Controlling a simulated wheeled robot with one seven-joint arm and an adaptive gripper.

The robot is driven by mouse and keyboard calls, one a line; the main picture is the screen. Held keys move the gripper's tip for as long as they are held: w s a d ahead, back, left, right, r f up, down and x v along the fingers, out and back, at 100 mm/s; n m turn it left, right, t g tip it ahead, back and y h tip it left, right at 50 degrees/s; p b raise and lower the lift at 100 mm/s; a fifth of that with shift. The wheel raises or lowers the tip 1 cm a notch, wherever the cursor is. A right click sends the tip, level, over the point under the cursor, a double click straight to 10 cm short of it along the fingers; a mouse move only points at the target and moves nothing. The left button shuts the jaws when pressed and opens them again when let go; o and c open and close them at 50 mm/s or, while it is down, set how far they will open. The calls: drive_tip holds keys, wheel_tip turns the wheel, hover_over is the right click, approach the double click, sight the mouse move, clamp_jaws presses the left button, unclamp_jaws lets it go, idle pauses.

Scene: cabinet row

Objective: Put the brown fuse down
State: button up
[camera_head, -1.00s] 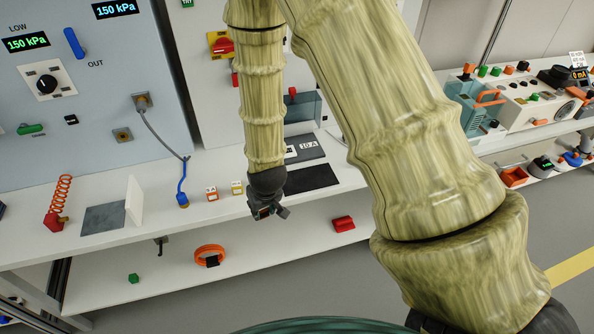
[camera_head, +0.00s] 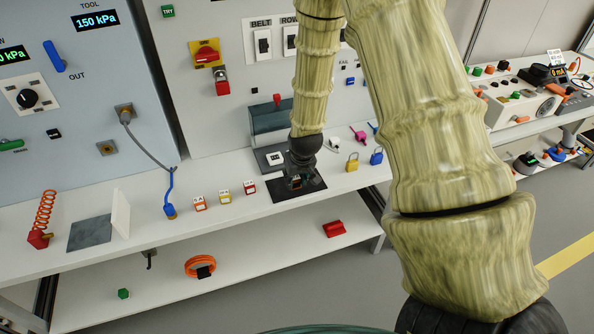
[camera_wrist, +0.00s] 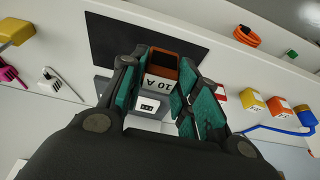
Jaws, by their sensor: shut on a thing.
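In the head view my gripper (camera_head: 295,184) is low over the black mat (camera_head: 285,193) on the bench, and the fuse is mostly hidden by the fingers. The mat also shows behind the fuse in the wrist view (camera_wrist: 115,38). I cannot tell whether the fuse touches the mat.
An orange block (camera_head: 199,204), a yellow one (camera_head: 224,195) and a red one (camera_head: 249,188) stand left of the mat. A white socket (camera_head: 275,158) sits behind it. A yellow padlock (camera_head: 352,162) and a blue one (camera_head: 377,156) stand to the right.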

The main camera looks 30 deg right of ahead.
drive_tip(key=w+d, duration=0.1)
drive_tip(key=w+d+p, duration=0.1)
drive_tip(key=w, duration=0.1)
drive_tip(key=w+d, duration=0.1)
drive_tip(key=shift+w+d+f, duration=0.3)
drive_tip(key=shift+w, duration=0.05)
drive_tip(key=shift+f+p, duration=0.95)
drive_tip(key=shift+f, duration=0.75)
drive_tip(key=shift+f+b, duration=0.35)
drive_tip(key=shift+f, duration=0.3)
drive_tip(key=o, duration=1.1)
drive_tip(key=shift+r, duration=0.1)
